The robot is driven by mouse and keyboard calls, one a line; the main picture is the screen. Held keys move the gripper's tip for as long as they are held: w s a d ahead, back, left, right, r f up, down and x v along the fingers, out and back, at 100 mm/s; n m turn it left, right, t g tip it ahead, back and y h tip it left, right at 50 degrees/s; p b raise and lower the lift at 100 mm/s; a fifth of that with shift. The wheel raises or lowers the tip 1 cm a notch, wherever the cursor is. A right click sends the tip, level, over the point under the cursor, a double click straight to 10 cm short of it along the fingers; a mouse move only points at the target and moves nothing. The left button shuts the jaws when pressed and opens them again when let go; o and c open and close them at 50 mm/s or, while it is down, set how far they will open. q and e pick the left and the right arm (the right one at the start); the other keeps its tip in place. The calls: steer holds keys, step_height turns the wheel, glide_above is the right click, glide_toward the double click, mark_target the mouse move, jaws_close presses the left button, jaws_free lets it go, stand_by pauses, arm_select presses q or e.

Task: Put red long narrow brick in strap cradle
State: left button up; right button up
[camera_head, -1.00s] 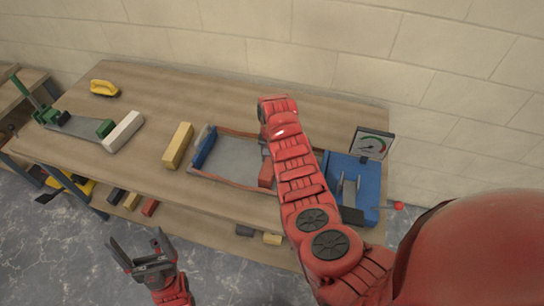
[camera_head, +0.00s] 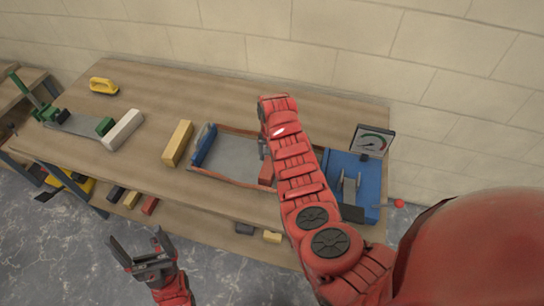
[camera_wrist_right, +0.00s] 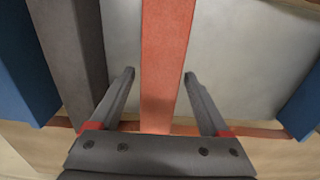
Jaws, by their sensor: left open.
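The red long narrow brick (camera_wrist_right: 168,60) lies in a grey-floored tray (camera_head: 225,178), partly hidden by my right arm; its end shows in the head view (camera_head: 266,173). My right gripper (camera_wrist_right: 158,75) is open over the tray, with its fingers apart on either side of the brick in the right wrist view. I cannot tell whether they touch it. My left gripper (camera_head: 140,250) is open and empty, low in front of the bench. A green-ended stand with a grey band (camera_head: 80,124) at the left may be the strap cradle; no label confirms this.
A grey block (camera_wrist_right: 72,45) lies beside the brick. A white block (camera_head: 123,130), a yellow block (camera_head: 178,143) and a yellow handled tool (camera_head: 103,86) are on the bench. A blue fixture (camera_head: 367,175) and dial gauge (camera_head: 371,142) stand right. Several bricks lie on the lower shelf.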

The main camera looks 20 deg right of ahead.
steer(key=shift+o, duration=0.4)
steer(key=shift+r, duration=0.45)
step_height(320, 180, up, 4)
steer(key=shift+w+b, duration=0.1)
steer(key=shift+b, duration=0.9)
step_height(320, 180, up, 12)
steer(key=p, duration=0.1)
steer(key=shift+r, duration=0.2)
steer(key=shift+d, duration=0.1)
